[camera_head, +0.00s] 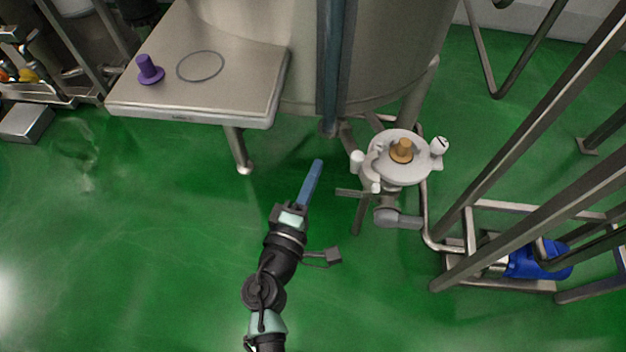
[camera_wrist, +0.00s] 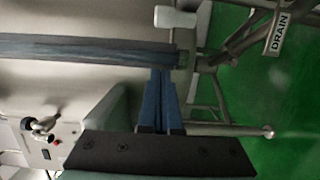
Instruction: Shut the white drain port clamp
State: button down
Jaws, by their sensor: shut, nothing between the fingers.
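The white drain port clamp (camera_head: 384,172) sits around a pale round port below the tank, right of centre in the head view. An orange-brown plug (camera_head: 402,151) stands in the port's middle. White knobs (camera_head: 439,146) stick out at its sides. I cannot tell whether the clamp is open or shut. My gripper (camera_head: 317,166) has long blue fingers, shut and empty, left of the clamp and apart from it. In the wrist view the fingers (camera_wrist: 162,82) are together; a white rounded piece (camera_wrist: 176,18), perhaps part of the clamp, shows beyond them, near a DRAIN label (camera_wrist: 278,34).
The steel tank (camera_head: 395,50) stands behind the clamp. A steel table (camera_head: 225,85) at the upper left holds a purple stopper (camera_head: 149,70) and a ring (camera_head: 201,66). Steel frame bars (camera_head: 540,120) and a blue pump (camera_head: 540,260) stand at right. Green floor (camera_head: 140,240) is clear at left.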

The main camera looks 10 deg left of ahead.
aim_at(365, 163)
jog(key=shift+w+d, duration=0.9)
jog(key=shift+d, duration=0.3)
jog(key=shift+w+d, duration=0.85)
jog(key=shift+d, duration=0.3)
